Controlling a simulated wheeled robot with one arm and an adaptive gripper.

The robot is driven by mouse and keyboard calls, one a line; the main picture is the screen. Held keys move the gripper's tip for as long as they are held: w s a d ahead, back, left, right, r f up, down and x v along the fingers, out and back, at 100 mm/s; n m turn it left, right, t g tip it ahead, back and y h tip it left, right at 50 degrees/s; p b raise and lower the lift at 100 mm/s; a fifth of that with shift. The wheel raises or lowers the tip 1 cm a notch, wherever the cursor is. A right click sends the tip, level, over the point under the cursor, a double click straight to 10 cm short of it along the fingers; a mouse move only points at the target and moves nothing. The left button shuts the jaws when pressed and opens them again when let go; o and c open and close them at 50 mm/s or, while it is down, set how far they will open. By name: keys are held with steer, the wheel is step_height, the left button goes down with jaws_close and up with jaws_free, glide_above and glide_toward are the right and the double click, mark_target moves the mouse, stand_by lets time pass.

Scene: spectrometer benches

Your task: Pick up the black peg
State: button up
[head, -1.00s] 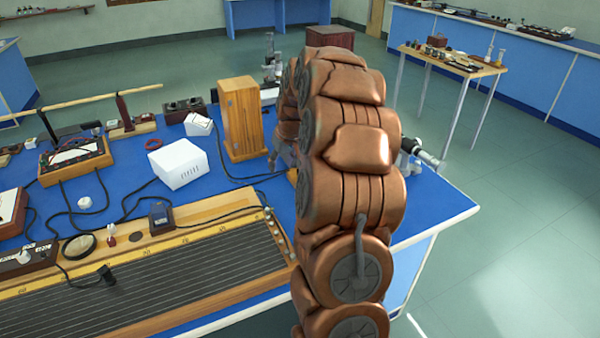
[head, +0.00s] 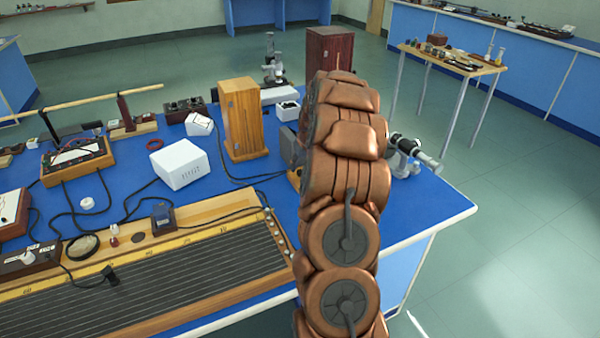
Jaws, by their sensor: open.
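I cannot make out the black peg for certain. A small black piece (head: 110,276) with a dark cable lies on the wire board (head: 190,290) at the lower left; I cannot tell whether it is the peg. My copper-coloured arm rises at the centre right and bends away over the blue bench. My gripper does not show; it is hidden behind the arm. The bench area straight behind the arm is hidden too.
On the blue bench (head: 225,187) stand a white box (head: 180,165), a tall wooden box (head: 243,118), a microscope (head: 272,62) and a dark red box (head: 330,50). A metal scope (head: 413,155) stands just right of my arm.

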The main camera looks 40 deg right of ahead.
mark_target(300, 170)
steer(key=shift+p+x, duration=0.55)
steer(key=shift+x, duration=1.3)
steer(key=shift+s+d, duration=0.1)
steer(key=shift+d, duration=0.05)
jaws_close()
